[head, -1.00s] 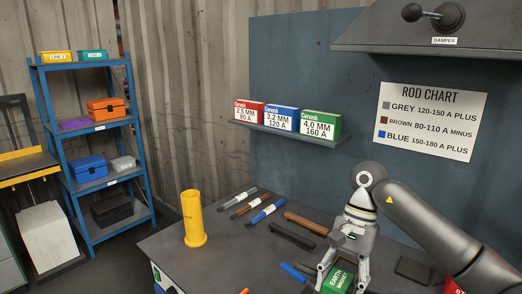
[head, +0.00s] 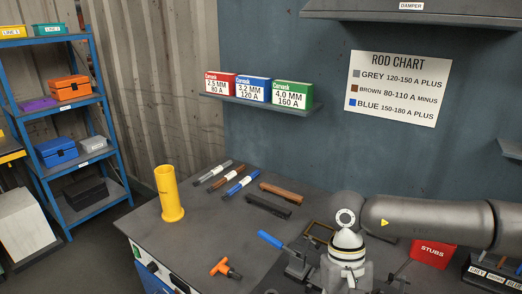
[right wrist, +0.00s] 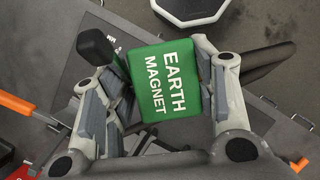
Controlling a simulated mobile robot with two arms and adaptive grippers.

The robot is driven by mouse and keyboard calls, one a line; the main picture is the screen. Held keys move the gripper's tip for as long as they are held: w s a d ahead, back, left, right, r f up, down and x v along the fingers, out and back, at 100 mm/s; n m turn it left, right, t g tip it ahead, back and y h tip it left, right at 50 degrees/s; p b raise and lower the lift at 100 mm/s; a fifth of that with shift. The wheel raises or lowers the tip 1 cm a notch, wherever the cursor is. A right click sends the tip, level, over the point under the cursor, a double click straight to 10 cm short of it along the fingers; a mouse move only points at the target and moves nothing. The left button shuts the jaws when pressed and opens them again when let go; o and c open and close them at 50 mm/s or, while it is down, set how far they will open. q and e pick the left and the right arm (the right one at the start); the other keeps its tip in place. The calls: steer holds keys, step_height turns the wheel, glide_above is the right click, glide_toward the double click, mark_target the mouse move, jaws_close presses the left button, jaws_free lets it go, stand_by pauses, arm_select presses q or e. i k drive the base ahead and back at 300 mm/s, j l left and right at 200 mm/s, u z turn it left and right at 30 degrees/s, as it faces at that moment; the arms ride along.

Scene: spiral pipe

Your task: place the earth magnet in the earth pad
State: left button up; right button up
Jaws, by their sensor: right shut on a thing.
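The earth magnet is a green block with white lettering. In the right wrist view the earth magnet (right wrist: 168,82) sits between the fingers of my right gripper (right wrist: 160,105), which is shut on it. A dark knob or handle sticks out at its upper left. In the head view my right gripper (head: 347,268) is at the bottom, over the bench, and the magnet is hidden there. A brown-edged square frame (head: 319,232) lies on the bench just behind the gripper. I cannot tell whether it is the earth pad. My left gripper is not in view.
A yellow tube (head: 167,193) stands on the bench's left side. Several rods, a dark bar (head: 267,206), an orange-handled tool (head: 224,268) and a blue-handled tool (head: 270,239) lie around. A red stubs box (head: 433,253) is at right. A dark octagonal piece with a pale rim (right wrist: 190,7) shows in the wrist view.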

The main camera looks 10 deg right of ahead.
mark_target(321, 233)
steer(key=i+j+z, duration=0.2)
steer(key=i+j, duration=0.25)
steer(key=i+j+z, duration=0.2)
steer(key=i+j, duration=0.2)
steer(key=j, duration=0.2)
